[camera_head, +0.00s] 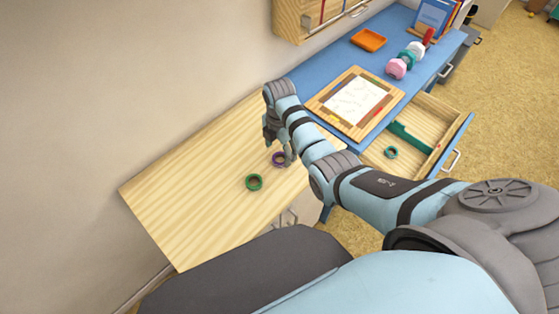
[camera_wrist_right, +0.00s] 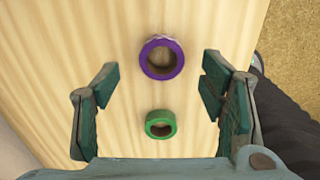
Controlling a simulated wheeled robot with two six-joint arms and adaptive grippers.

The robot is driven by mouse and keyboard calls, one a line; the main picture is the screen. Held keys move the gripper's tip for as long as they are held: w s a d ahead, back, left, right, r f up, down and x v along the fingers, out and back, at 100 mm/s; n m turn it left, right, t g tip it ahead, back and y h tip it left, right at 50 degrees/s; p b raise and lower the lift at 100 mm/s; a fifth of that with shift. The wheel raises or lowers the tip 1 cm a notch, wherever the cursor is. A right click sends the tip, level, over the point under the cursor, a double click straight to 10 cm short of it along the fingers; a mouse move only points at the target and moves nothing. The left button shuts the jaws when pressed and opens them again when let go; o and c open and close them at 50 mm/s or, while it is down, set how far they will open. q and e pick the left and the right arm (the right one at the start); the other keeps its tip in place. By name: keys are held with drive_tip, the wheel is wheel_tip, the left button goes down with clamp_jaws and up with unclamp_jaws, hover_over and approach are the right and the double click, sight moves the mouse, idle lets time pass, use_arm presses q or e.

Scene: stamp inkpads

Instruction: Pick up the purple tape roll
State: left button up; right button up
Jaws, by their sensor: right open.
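The purple tape roll (camera_wrist_right: 179,72) lies flat on the light wooden tabletop, its hole facing up. In the head view the purple roll (camera_head: 277,160) is partly hidden by my right gripper (camera_head: 279,150). In the wrist view my right gripper (camera_wrist_right: 162,95) is open and empty above the table, with one finger to each side. The purple roll is between and a little beyond the fingertips, apart from both. My left gripper is not in view.
A green tape roll (camera_head: 254,182) lies close to the purple one, and in the wrist view the green roll (camera_wrist_right: 160,124) is also between the fingers. A blue desk (camera_head: 331,71) with a framed board (camera_head: 319,101) adjoins. An open drawer (camera_head: 421,157) holds a teal roll (camera_head: 391,152).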

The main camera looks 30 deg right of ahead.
sight(280, 162)
wheel_tip(280, 162, down, 4)
drive_tip(key=shift+s+r+b, duration=0.15)
drive_tip(key=shift+r+b, duration=0.1)
drive_tip(key=shift+b, duration=0.15)
drive_tip(key=shift+d+r, duration=0.1)
drive_tip(key=shift+c, duration=0.6)
drive_tip(key=c, duration=0.8)
